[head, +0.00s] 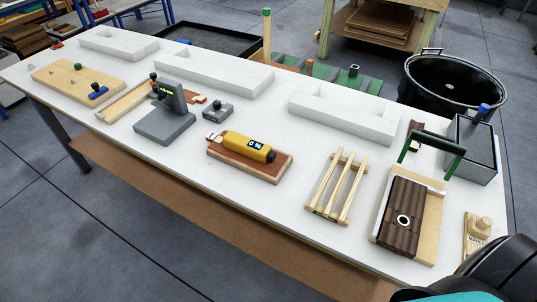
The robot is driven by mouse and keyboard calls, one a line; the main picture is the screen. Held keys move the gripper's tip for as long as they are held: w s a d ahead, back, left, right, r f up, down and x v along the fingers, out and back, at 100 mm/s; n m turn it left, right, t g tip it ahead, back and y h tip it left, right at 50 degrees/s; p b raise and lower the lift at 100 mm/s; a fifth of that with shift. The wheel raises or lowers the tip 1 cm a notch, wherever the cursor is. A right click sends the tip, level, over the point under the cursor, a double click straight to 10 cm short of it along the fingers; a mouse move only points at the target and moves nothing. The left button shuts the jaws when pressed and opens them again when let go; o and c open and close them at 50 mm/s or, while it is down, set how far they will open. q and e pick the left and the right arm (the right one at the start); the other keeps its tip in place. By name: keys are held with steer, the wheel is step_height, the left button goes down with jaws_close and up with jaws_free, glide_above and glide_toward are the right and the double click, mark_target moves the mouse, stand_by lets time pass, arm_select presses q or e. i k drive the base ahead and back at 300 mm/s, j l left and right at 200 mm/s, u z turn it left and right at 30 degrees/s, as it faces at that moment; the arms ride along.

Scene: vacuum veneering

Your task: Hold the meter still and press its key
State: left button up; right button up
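The display shows light characters too small to read surely. I cannot make out its key clearly. Neither gripper is in view, and nothing touches the meter. A dark, rounded part with a teal band at the bottom right corner seems to be mine.
A grey device with a green display (167,92) stands left of the meter, beside a small grey box (217,110). A slatted wooden rack (336,187) and a dark ribbed board (406,215) lie to the right. White blocks (213,72) line the back. Bare table surrounds the meter's block.

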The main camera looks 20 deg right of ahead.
mark_target(271, 156)
steer(key=i+j+z, duration=0.45)
steer(key=i+j, duration=0.2)
steer(key=j, duration=0.15)
steer(key=i+j+z, duration=0.25)
steer(key=j, duration=0.25)
steer(key=i, duration=0.05)
